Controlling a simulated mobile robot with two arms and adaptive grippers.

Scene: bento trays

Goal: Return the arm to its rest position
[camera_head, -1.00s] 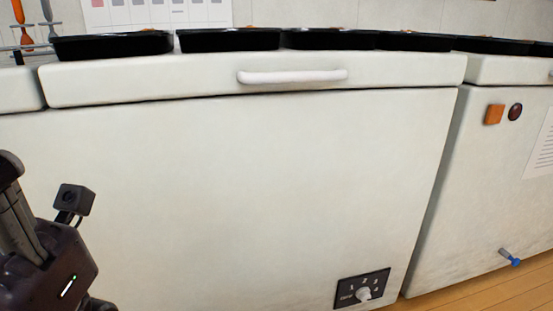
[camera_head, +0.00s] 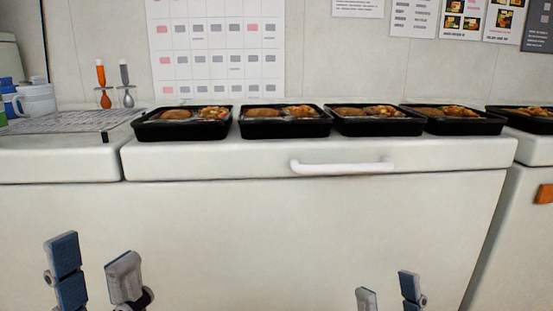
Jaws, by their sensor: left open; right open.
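My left gripper (camera_head: 94,266) shows at the bottom left of the head view. Its two fingers point up, stand wide apart, and hold nothing. My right gripper (camera_head: 388,290) shows at the bottom, right of the middle. Its two fingertips also point up, are apart and empty. Both grippers are in front of the white freezer's front face (camera_head: 230,230), below its lid edge. They appear clear of the trays. The arms behind the fingers are out of view below.
Several black bento trays (camera_head: 285,130) with food stand in a row on the white lid (camera_head: 220,163), which has a white handle (camera_head: 342,167). At left are a wire rack (camera_head: 75,122), a white mug (camera_head: 36,101) and two upright utensils (camera_head: 103,98). A calendar (camera_head: 215,60) hangs behind.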

